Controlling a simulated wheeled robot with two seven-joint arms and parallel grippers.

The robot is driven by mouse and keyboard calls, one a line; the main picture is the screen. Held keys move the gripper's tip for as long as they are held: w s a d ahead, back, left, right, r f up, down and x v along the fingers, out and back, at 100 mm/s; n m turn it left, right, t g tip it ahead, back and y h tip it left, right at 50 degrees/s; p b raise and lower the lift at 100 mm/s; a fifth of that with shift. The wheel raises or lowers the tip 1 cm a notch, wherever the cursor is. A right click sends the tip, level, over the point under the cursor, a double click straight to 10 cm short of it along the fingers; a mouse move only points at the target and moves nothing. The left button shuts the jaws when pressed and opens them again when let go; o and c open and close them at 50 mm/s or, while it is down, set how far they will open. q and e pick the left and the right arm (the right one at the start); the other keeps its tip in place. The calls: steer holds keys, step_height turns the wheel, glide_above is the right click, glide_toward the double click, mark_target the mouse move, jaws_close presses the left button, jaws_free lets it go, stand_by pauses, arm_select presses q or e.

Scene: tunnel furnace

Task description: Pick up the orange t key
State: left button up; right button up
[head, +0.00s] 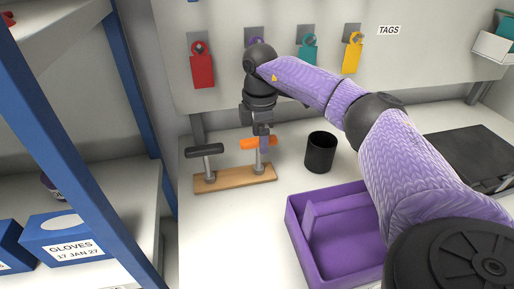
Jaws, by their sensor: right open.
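The orange t key (249,144) stands upright in a wooden block (236,178) on the white table. Its orange bar handle is on top and its metal shaft goes down into the block. A black-handled t key (206,150) stands to its left in the same block. My right gripper (264,142) points down at the orange handle, with its fingers at the handle's right part. It is open. The finger in front hides part of the handle, and I cannot tell whether the fingers touch it. My left gripper is not in view.
A black cup (320,152) stands right of the block. A purple tray (300,232) is in front. Red (202,68), teal (307,52) and yellow (352,54) tags hang on the back panel. A blue shelf post (75,150) and glove box (62,236) are at left.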

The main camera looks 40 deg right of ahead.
mark_target(259, 156)
step_height(259, 156, down, 3)
steer(key=shift+a+f+b, duration=0.15)
steer(key=shift+b, duration=0.25)
steer(key=shift+c, duration=0.2)
jaws_close()
